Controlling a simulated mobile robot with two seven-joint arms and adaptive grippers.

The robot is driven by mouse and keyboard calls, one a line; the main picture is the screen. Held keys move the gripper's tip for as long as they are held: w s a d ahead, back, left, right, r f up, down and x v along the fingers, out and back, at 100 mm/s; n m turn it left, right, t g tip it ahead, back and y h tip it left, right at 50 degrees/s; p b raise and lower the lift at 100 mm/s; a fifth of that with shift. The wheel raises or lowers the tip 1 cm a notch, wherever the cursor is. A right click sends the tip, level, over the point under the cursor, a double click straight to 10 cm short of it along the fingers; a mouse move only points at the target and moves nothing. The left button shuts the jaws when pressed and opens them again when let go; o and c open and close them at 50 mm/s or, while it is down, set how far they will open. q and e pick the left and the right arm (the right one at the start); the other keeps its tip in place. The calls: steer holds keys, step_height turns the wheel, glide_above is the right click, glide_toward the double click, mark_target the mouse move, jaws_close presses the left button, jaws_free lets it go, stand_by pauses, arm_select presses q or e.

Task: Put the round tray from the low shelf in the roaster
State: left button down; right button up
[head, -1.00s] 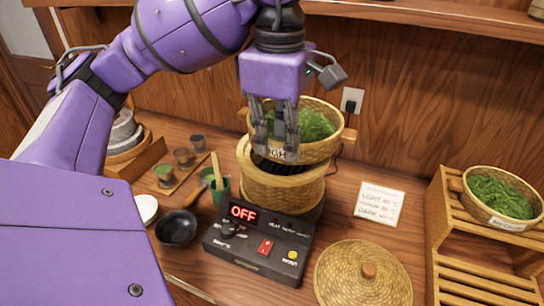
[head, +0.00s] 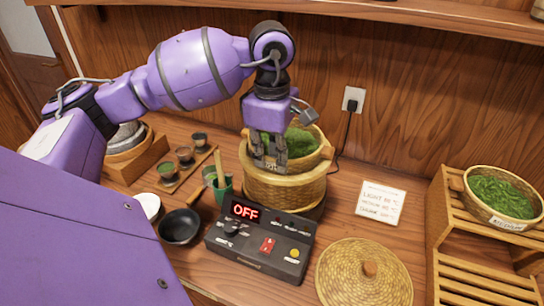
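The roaster is a round wicker body (head: 282,192) behind a black control box (head: 260,240) whose display reads OFF. A round woven tray (head: 318,158) of green leaves sits in the top of the roaster, close to level. My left gripper (head: 268,165) points down at the tray's near rim, with its fingers over the tray's label. The fingers look close together at the rim, but the grip itself is too small to make out. My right gripper is not in view.
A woven lid (head: 365,275) lies at the front right. A wooden rack (head: 450,215) at the right holds another tray of leaves (head: 500,197) on top. A note card (head: 382,203) lies between. A black bowl (head: 179,226), a green cup (head: 222,188) and small cups (head: 185,154) stand at the left.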

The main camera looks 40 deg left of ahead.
arm_select(q)
steer(key=shift+f, duration=0.15)
steer(key=c, duration=2)
jaws_free()
step_height(320, 180, up, 12)
steer(key=shift+s+d+r, duration=0.1)
steer(key=shift+s+r, duration=0.05)
steer(key=shift+r, duration=0.1)
